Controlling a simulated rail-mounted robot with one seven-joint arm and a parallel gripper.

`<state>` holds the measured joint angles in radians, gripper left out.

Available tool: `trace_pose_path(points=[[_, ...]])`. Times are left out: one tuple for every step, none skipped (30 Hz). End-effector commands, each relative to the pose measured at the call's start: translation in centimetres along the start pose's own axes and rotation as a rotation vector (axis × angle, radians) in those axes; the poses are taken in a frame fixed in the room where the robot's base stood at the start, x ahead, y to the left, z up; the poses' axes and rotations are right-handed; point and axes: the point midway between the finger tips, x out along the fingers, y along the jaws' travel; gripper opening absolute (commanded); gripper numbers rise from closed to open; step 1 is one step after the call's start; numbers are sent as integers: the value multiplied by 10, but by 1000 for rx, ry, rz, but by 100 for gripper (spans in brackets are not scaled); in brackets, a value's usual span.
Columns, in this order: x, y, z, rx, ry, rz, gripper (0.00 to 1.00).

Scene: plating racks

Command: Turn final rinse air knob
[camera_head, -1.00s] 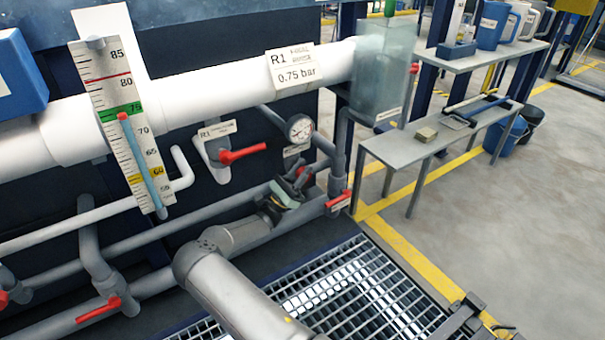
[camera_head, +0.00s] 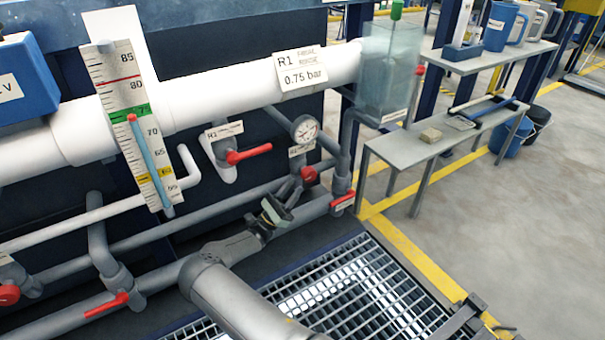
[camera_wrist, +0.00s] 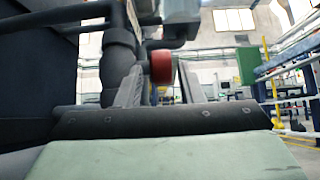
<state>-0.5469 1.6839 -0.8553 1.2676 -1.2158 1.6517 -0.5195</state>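A round red knob (camera_head: 308,174) sits on the grey pipework below the pressure gauge (camera_head: 305,128), beside a small white label (camera_head: 301,149). My gripper (camera_head: 289,194) is just below and left of the knob, apart from it in the head view. In the wrist view my gripper's two fingers (camera_wrist: 163,85) are spread open with nothing held. The red knob (camera_wrist: 162,66) shows ahead, between the fingers and slightly above their middle. A sign (camera_head: 299,70) on the white pipe reads R1, 0.75 bar.
A red lever valve (camera_head: 248,154) is left of the gauge, and another red lever (camera_head: 342,200) is on the pipe at right. Pipes run below and behind my gripper. A metal grating (camera_head: 345,290) covers the floor. A grey bench (camera_head: 400,150) stands at right.

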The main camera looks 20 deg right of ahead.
Motion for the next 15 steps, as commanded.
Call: trace_pose_path(points=[[-13, 0, 0, 1, 2, 4, 35], [-20, 0, 1, 2, 1, 3, 35], [-30, 0, 0, 1, 1, 4, 35], [-38, 0, 0, 1, 1, 3, 35], [-44, 0, 0, 0, 2, 2, 35], [-54, 0, 0, 2, 1, 3, 35], [-60, 0, 0, 2, 0, 2, 35], [-66, 0, 0, 2, 1, 3, 35], [-73, 0, 0, 0, 1, 2, 35], [-78, 0, -1, 1, 1, 1, 35], [-82, 0, -1, 1, 1, 1, 35], [-87, 0, -1, 1, 2, 1, 35], [-90, 0, -1, 1, 1, 1, 35], [-92, 0, -1, 0, 0, 0, 35], [-95, 0, 0, 0, 0, 0, 35]])
